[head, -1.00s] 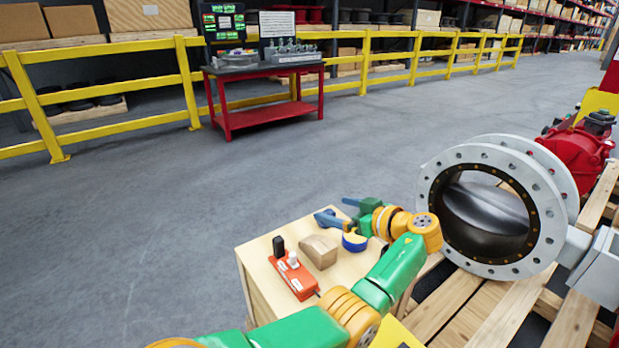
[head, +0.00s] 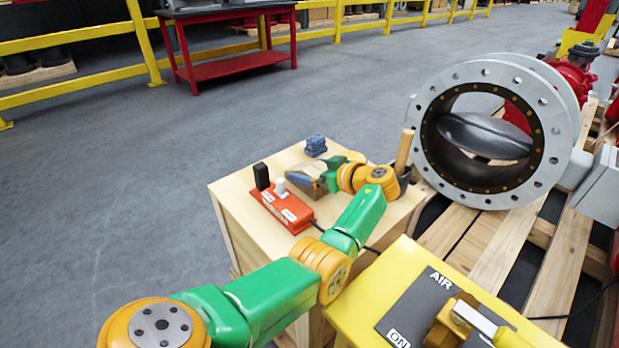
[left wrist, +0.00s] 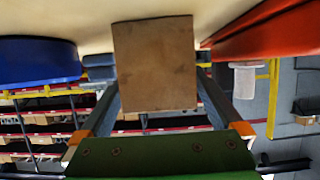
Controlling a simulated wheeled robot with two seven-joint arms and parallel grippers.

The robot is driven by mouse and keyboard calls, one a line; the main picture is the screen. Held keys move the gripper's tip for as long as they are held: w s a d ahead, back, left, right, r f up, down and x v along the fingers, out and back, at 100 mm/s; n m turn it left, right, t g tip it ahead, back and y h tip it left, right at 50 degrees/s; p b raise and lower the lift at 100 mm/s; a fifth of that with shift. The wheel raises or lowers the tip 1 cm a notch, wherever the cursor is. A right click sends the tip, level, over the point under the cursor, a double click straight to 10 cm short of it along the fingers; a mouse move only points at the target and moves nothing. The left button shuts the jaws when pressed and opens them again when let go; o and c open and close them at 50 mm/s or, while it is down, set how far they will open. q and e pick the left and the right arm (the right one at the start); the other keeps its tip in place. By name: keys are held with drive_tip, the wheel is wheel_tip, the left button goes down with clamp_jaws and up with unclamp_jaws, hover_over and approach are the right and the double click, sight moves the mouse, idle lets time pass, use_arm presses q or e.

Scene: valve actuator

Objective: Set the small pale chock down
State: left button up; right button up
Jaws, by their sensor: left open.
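The small pale chock, a plain brown-tan block, fills the middle of the left wrist view (left wrist: 155,65), resting against the pale wooden top. In the head view it is mostly hidden by my left gripper (head: 307,179), and only a tan part (head: 303,169) shows. My left gripper is open, low over the wooden box (head: 235,190), with one finger on each side of the chock. In the left wrist view, gaps show between the lower chock and the fingers (left wrist: 156,112). My right gripper is not in view.
An orange power strip (head: 284,207) with black and white plugs lies left of the chock. A small blue item (head: 316,145) stands behind it. A wooden handle (head: 404,150) rises at the box's right edge. A yellow AIR panel (head: 400,290) and large flanged valve (head: 490,135) stand to the right.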

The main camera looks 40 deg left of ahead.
use_arm(q)
drive_tip(key=shift+a+f, duration=0.2)
drive_tip(key=shift+a, duration=0.1)
drive_tip(key=shift+r, duration=0.1)
clamp_jaws()
